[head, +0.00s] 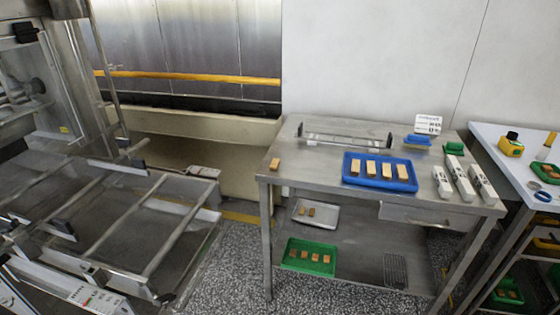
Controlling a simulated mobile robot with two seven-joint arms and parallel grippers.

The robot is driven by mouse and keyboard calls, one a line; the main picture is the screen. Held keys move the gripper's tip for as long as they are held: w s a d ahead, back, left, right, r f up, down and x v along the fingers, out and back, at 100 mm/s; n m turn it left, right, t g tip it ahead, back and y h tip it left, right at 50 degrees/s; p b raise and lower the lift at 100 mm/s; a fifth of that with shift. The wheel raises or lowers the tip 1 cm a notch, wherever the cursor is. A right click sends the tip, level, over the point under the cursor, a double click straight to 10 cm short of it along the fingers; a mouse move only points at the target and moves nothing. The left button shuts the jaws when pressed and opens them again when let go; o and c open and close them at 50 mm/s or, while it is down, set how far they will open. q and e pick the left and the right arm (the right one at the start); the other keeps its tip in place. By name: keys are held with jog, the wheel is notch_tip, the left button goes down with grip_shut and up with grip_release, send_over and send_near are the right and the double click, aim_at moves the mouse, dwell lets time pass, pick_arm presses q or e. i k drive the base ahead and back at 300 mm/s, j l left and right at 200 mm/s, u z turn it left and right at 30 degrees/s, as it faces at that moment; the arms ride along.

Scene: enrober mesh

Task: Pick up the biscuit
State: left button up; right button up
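A single tan biscuit (275,163) lies alone on the left end of the steel table (320,175). Several similar biscuits (371,168) stand in a row in a blue tray (353,177) on the same table. On the lower shelf, a green tray (290,262) holds several more biscuits (304,254), and a grey tray (323,220) holds two small ones (307,211). I cannot tell which biscuit the task means. Neither of my grippers shows in the head view.
White labelled boxes (463,179) stand right of the blue tray. A clear guard or rack (345,139) and a small sign (428,124) are at the table's back. A metal mesh machine (110,220) fills the left. A white table (515,160) is at right.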

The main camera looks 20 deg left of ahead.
aim_at(275, 162)
jog(key=i+l+u, duration=0.2)
jog(key=i+l, duration=0.5)
jog(key=l, duration=0.1)
